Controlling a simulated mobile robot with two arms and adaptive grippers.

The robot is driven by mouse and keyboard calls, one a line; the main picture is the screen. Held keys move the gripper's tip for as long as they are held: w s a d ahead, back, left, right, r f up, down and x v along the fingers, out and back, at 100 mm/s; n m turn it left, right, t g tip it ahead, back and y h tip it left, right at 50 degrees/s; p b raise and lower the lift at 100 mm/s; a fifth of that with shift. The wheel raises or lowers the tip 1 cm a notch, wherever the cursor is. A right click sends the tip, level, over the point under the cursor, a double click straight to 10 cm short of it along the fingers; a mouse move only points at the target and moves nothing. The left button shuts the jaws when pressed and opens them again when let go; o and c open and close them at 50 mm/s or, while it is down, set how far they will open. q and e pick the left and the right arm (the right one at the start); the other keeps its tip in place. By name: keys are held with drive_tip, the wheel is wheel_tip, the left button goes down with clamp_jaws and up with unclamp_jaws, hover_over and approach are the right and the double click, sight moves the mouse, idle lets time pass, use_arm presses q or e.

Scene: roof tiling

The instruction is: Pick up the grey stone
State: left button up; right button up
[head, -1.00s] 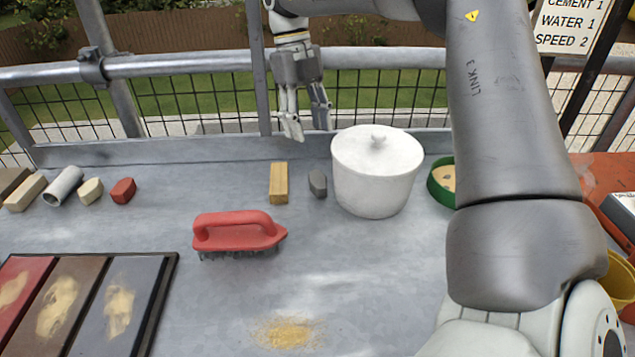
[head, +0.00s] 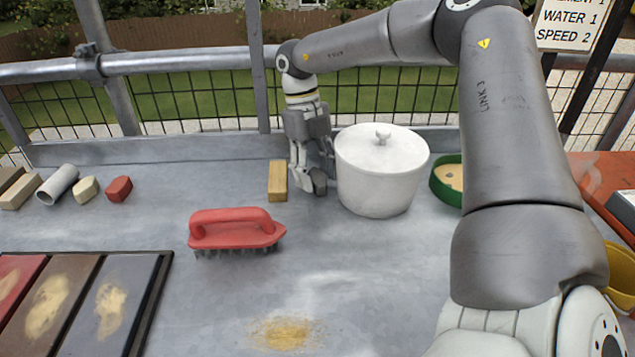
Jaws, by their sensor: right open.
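The grey stone (head: 319,182) is a small dark grey block on the metal work surface, between the wooden block and the white lidded pot. My right gripper (head: 313,178) points down at the stone, its fingers open and low around it. The fingers partly hide the stone, and I cannot tell whether they touch it. My left gripper is not in view.
A wooden block (head: 278,181) stands close left of the gripper and the white pot (head: 381,172) close right. A red brush (head: 236,230) lies in front. A green bowl (head: 447,182) is right of the pot. A railing (head: 190,62) runs behind.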

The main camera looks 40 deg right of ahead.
drive_tip(key=shift+f, duration=0.1)
drive_tip(key=shift+c, duration=0.4)
drive_tip(key=shift+s, duration=0.1)
drive_tip(key=c, duration=0.7)
drive_tip(key=shift+c, duration=0.6)
